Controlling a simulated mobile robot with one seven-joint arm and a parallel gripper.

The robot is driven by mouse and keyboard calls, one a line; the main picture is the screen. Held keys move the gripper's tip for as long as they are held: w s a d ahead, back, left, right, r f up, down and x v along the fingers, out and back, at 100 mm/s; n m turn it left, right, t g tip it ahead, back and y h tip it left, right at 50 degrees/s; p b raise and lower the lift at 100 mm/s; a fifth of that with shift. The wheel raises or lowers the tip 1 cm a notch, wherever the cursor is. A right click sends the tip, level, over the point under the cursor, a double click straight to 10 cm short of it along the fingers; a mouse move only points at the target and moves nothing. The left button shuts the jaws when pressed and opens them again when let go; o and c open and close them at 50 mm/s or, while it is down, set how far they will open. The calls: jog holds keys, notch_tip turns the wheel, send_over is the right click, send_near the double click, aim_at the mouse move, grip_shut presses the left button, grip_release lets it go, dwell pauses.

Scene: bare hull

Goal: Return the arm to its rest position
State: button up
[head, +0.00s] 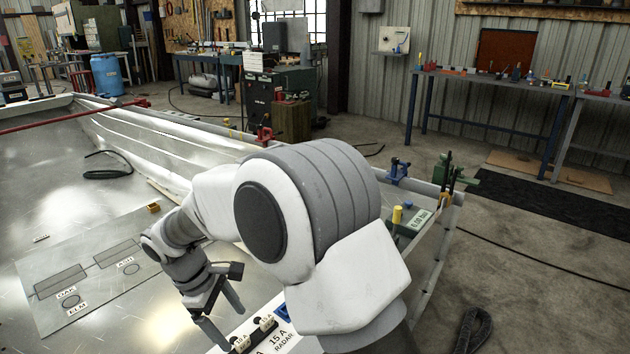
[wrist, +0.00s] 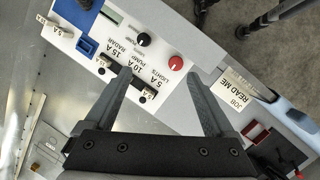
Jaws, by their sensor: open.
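My arm reaches forward and left from the bottom centre of the head view. My gripper (head: 224,312) hangs low near the left edge of a white labelled panel (head: 285,338). In the wrist view my gripper (wrist: 160,82) has its two fingers spread apart with nothing between them. The fingers lie over the white panel (wrist: 120,35), which carries a black knob (wrist: 143,39), a red knob (wrist: 176,63) and a blue slot piece (wrist: 87,46). Whether the fingertips touch the panel cannot be told. My arm hides part of the panel in the head view.
A metal plate (head: 95,300) marked OAK, ASH and ELM lies on the bare hull at left. A small orange-brown block (head: 153,208) and a dark cable loop (head: 108,172) lie farther back. A "JOB READ ME" card (wrist: 236,84) lies right of the fingers. Workbenches stand behind.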

jog(key=s+d+r+m+t+y, duration=0.15)
jog(key=d+r+m, duration=0.55)
jog(key=d+r, duration=0.85)
jog(key=s+d+r+m+t+y, duration=0.25)
jog(key=s+d+m, duration=0.65)
jog(key=s+d, duration=0.6)
notch_tip(320, 180, up, 17)
jog(key=p, duration=1.6)
jog(key=shift+w+d+f+t+h, duration=0.15)
jog(key=shift+w+d+t+h, duration=0.15)
jog(key=shift+w+d+t, duration=0.1)
jog(key=shift+a, duration=0.2)
